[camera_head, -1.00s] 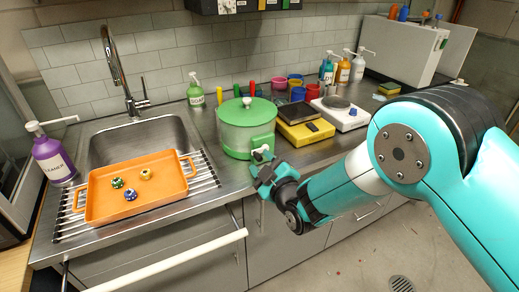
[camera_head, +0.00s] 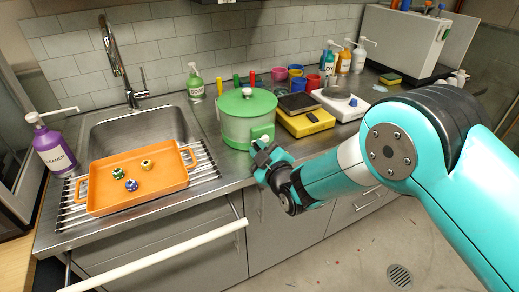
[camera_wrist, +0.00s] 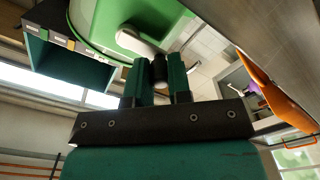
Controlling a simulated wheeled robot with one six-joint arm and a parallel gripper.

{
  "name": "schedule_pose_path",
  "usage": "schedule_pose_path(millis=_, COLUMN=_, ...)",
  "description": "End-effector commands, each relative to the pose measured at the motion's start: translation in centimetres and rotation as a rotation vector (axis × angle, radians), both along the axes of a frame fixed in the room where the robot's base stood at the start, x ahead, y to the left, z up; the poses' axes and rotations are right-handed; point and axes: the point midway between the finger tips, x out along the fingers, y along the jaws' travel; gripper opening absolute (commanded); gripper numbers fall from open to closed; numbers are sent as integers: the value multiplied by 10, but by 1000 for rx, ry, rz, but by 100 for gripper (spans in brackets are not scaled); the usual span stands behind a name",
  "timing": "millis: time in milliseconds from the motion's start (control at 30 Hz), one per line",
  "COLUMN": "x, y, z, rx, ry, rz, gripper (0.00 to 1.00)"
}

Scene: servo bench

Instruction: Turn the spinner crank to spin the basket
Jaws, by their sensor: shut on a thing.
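The spinner (camera_head: 238,128) is a clear round tub with a green lid (camera_head: 248,103) and a green block on its front side. It stands on the steel counter, right of the sink. My gripper (camera_head: 262,155) is at the front of this block, low on the side facing me. In the wrist view, a pale crank arm (camera_wrist: 135,42) reaches from the green spinner body to a dark knob (camera_wrist: 160,68). My gripper (camera_wrist: 161,76) has its green fingers shut around this knob.
Left of the spinner, an orange tray (camera_head: 110,202) with several small patterned pieces lies on the drying rack by the sink (camera_head: 130,130). A yellow scale (camera_head: 305,122) and a white device (camera_head: 342,107) stand to the right. A green soap bottle (camera_head: 195,85) is behind.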

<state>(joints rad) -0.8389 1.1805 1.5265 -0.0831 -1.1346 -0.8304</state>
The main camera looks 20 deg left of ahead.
Motion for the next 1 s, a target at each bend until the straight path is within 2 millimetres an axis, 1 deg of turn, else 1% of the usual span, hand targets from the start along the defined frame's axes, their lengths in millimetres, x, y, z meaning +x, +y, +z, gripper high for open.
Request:
schedule_pose_path(millis=467, x=0, y=0, z=1, rx=15, ry=15, rz=0, gripper=0)
schedule_pose_path(millis=667, x=0, y=0, z=2, rx=43, ry=49, rz=-1, gripper=0)
schedule_pose_path(millis=867, x=1, y=-1, z=4, rx=123, ry=139, rz=-1, gripper=0)
schedule_pose_path(millis=1000, x=2, y=-2, z=8, rx=204, ry=232, rz=0, gripper=0)
